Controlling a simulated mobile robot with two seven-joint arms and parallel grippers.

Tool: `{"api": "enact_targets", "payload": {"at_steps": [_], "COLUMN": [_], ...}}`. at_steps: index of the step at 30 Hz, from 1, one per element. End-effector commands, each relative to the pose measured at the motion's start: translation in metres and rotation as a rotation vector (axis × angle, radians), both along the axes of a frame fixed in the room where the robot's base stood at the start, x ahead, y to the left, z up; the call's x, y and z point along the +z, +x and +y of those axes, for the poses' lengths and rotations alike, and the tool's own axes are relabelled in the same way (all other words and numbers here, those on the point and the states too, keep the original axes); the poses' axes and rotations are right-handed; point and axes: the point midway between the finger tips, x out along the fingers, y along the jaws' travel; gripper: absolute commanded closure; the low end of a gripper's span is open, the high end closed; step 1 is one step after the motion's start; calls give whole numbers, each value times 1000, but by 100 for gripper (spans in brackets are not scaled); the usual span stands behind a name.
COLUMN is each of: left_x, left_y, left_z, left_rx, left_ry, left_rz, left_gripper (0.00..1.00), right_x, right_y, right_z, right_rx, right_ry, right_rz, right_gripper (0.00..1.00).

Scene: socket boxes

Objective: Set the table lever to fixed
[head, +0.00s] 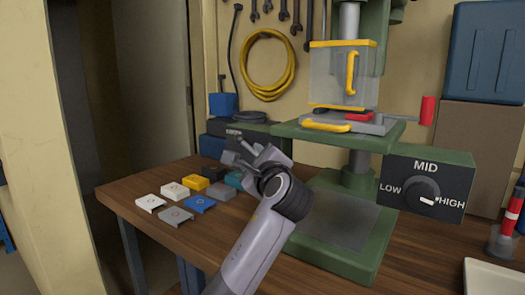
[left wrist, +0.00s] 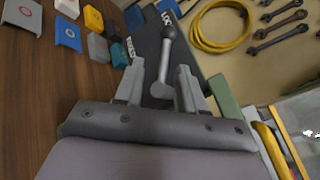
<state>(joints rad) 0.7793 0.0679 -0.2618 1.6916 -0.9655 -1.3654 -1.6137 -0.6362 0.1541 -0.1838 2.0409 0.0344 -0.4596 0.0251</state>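The table lever (left wrist: 163,65) is a grey bar with a round knob, on a dark plate (left wrist: 147,40) in the left wrist view. Its knob points toward the top of that view, near white letters that seem to read "LOC"; another white label at the plate's left edge is only partly legible. My left gripper (left wrist: 159,82) is open, with one finger on each side of the lever's lower part; I cannot tell if either touches it. In the head view my left gripper (head: 248,152) is in front of the drill press table (head: 300,131) and hides the lever. My right gripper is not in view.
Several coloured socket boxes, including a blue one (head: 199,204), lie on the wooden bench (head: 200,232) left of the arm. The green press base (head: 340,225) and a speed dial (head: 422,190) stand to the right. A red-handled crank (head: 427,110) sticks out from the press table.

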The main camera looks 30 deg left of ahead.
Motion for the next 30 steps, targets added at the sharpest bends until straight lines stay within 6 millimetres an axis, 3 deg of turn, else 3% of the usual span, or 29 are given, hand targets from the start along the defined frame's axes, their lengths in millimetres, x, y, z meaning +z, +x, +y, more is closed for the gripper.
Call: {"api": "enact_targets", "payload": {"at_steps": [7,19,30], "left_x": [9,9,9], "left_y": [2,37,44], "left_z": [8,50,57], "left_rx": [28,26,24], "left_ry": [24,21,20], "left_rz": [8,7,6], "left_gripper": [61,61,61], "right_x": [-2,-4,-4], "right_y": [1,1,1], "right_z": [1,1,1], "right_rx": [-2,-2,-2], "right_ry": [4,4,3], "right_rz": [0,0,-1], "right_gripper": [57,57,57]}}
